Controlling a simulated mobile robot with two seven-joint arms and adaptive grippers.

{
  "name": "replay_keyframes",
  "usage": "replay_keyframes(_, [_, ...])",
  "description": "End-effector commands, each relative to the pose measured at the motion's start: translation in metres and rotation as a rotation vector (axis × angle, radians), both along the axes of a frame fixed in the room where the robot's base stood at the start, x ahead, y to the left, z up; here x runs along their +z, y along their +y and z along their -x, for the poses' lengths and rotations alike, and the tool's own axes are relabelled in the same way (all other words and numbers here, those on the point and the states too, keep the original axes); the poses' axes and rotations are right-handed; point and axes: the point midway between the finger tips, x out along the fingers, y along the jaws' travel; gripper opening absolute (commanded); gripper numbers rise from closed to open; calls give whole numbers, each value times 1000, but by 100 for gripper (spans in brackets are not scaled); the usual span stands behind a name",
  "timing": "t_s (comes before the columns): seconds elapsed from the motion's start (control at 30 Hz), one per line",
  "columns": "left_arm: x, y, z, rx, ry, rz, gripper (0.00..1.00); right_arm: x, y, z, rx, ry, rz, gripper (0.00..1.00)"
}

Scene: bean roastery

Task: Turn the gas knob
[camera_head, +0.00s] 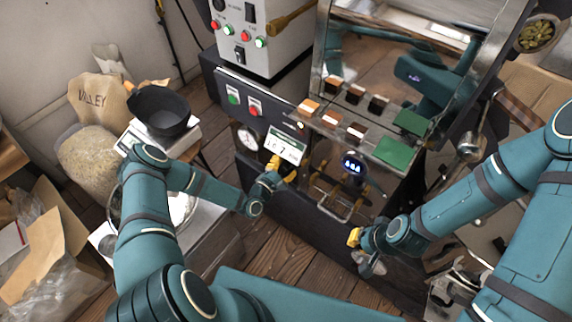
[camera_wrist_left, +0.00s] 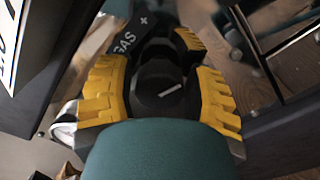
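The gas knob (camera_wrist_left: 165,88) is black with a white mark. It shows in the left wrist view beside a dark label reading GAS (camera_wrist_left: 125,42). The yellow fingers of my left gripper (camera_wrist_left: 165,95) stand on both sides of the knob; whether they press on it is not clear. In the head view my left gripper (camera_head: 282,172) is at the front of the roaster, just below a small lit display, and its hand hides the knob. My right gripper (camera_head: 362,250) is low in front of the machine, away from the knob; its opening is not clear.
The display (camera_head: 286,146) is close above my left gripper. A metal wire handle (camera_head: 345,205) sits between my grippers. A scale with a black bowl (camera_head: 160,110) and a bean sack (camera_head: 90,160) stand at left. Wooden floor (camera_head: 280,255) is open below.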

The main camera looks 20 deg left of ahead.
Motion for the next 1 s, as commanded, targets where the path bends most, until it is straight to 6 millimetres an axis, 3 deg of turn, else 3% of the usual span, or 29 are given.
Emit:
replay_keyframes(0.03, [0,0,0,0,0,0,30,0,0,0,0,0,0,0])
replay_keyframes(0.1, [0,0,0,0,0,0,10,0,0,0,0,0,0,0])
replay_keyframes(0.57, [0,0,0,0,-31,-82,10,0,0,0,0,0,0,0])
replay_keyframes(1.0, [-1,-2,0,-1,-159,-432,10,0,0,0,0,0,0,0])
